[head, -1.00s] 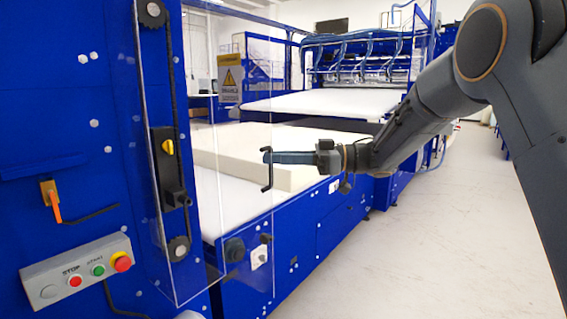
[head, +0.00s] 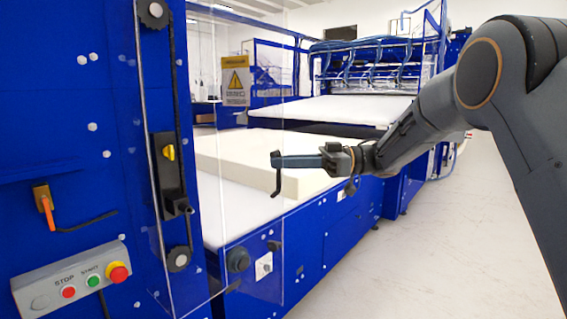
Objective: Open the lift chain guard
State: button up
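The lift chain guard (head: 222,215) is a clear panel standing upright in front of the chain side of the blue machine. Its long metal rod edge is at the left, and its free edge reaches right past the machine face. A black bracket-shaped handle (head: 278,186) sits near that free edge. Behind the panel is the lift chain (head: 175,90) with a sprocket at top and bottom. My gripper (head: 280,161) comes from the right, its fingertips meeting the handle's upper part. The fingers show side-on as one bar, so their gap and grip are hidden.
A cream foam block (head: 240,150) lies on the white bed (head: 235,210) behind the guard. A button box (head: 75,283) with stop and start buttons and an orange-handled switch (head: 45,205) are at left. A warning sign (head: 235,80) stands behind. The floor (head: 420,260) at right is clear.

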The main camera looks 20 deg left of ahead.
jog(key=o, duration=0.3)
jog(key=shift+w+t, duration=0.3)
jog(key=shift+w, duration=0.45)
jog(key=shift+o, duration=0.4)
jog(key=shift+d, duration=0.15)
jog(key=shift+s+a+f, duration=0.1)
jog(key=shift+s+a, duration=0.15)
jog(key=b+v, duration=0.2)
jog(key=v, duration=0.5)
jog(key=shift+w+d+b, duration=0.2)
jog(key=shift+d+b, duration=0.15)
